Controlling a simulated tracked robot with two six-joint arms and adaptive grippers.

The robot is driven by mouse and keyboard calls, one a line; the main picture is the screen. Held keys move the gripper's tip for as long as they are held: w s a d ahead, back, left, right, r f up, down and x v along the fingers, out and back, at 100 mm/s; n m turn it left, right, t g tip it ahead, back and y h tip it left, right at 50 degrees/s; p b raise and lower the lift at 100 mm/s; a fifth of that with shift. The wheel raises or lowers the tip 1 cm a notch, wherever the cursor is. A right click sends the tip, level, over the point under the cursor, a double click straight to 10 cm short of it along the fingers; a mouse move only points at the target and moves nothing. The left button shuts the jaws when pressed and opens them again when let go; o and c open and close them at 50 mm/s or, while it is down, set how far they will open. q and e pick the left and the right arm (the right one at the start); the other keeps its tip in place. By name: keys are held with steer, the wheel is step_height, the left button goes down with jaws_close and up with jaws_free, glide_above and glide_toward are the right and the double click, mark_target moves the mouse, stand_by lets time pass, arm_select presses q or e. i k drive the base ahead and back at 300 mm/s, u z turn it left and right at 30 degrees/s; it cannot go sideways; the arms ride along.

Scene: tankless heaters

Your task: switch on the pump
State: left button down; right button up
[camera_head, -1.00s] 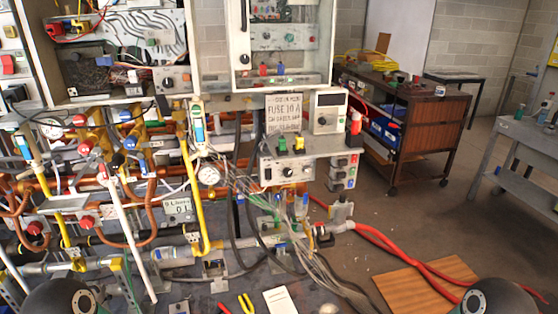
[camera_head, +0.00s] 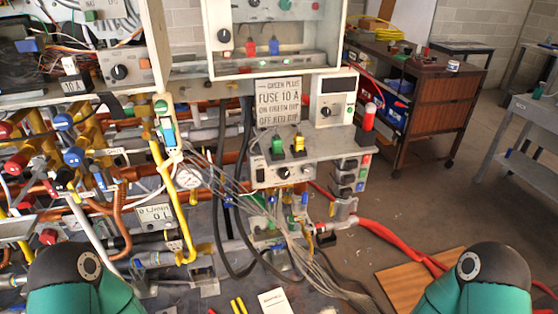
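No part in view can be told with certainty as the pump. A grey control box (camera_head: 262,175) with knobs stands in the middle, below a sign (camera_head: 278,103) reading "FUSE 10 A". A green switch (camera_head: 278,146) and a yellow switch (camera_head: 298,142) stand on top of it. A white box with a display and a black knob (camera_head: 331,99) is mounted above. Parts of both my arms show at the bottom left and bottom right. Neither of my grippers is in view.
Pipes, valves and a gauge (camera_head: 188,178) crowd the left. Red hoses (camera_head: 395,243) run along the floor to the right. A brown cabinet (camera_head: 438,105) and a grey table (camera_head: 530,135) stand behind, with open floor between.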

mark_target(260, 173)
steer(key=z, duration=0.05)
steer(key=k, duration=0.65)
steer(key=z, duration=0.55)
steer(key=i, duration=1.45)
steer(key=u, duration=0.55)
